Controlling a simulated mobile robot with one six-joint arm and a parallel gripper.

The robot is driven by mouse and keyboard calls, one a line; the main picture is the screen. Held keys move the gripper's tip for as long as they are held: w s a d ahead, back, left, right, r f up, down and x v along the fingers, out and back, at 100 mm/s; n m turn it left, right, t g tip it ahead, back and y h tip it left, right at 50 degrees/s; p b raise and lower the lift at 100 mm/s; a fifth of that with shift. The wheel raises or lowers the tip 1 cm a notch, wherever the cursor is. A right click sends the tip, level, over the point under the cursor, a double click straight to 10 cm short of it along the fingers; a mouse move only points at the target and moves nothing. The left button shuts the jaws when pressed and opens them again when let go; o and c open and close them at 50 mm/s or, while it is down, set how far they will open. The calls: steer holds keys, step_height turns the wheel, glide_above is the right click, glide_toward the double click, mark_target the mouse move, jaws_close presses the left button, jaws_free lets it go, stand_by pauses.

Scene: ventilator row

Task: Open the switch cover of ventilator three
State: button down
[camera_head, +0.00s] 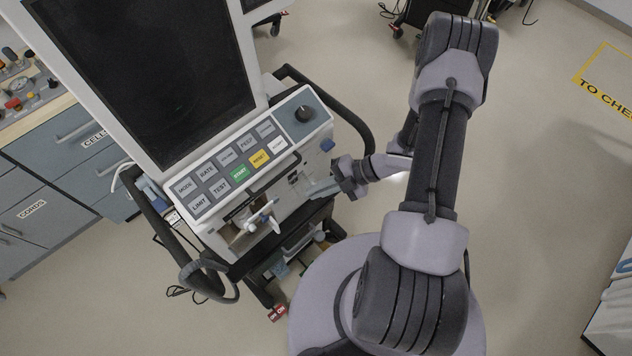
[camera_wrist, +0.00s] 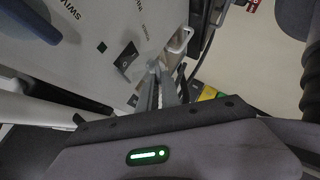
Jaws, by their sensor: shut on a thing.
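The ventilator (camera_head: 215,232) fills the left and middle of the head view, with its dark screen above a sloping button panel. My gripper (camera_head: 338,184) is at the right end of its front, below the panel. A pale, see-through switch cover (camera_head: 320,188) sticks out there at the fingertips. In the wrist view my gripper (camera_wrist: 160,72) has its fingers close together, with a pale piece between the tips. A black switch (camera_wrist: 127,56) shows beside them on the white front face. The fingers hide part of the cover, and its exact angle is unclear.
A black rail (camera_head: 350,125) curves around the ventilator's right side. White and blue fittings (camera_head: 262,218) stick out from its lower front. A blue-grey drawer cabinet (camera_head: 55,160) stands at left. The floor on the right is mostly clear.

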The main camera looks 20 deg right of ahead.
steer(key=r+m+g+h+p, duration=0.1)
steer(key=p, duration=0.2)
steer(key=r+m+g+h+p, duration=0.1)
steer(key=r+g+p, duration=0.1)
steer(key=p, duration=0.1)
steer(key=r+m+g+h+p, duration=0.1)
steer(key=g+p, duration=0.1)
steer(key=p, duration=0.2)
steer(key=shift+w+a+r, duration=0.2)
steer(key=shift+w+r, duration=0.05)
steer(key=shift+w, duration=0.15)
steer(key=shift+g, duration=0.4)
steer(key=c, duration=1.6)
jaws_free()
steer(key=shift+o, duration=0.2)
steer(key=p+v, duration=0.1)
steer(key=v, duration=1.6)
steer(key=shift+d+r, duration=0.2)
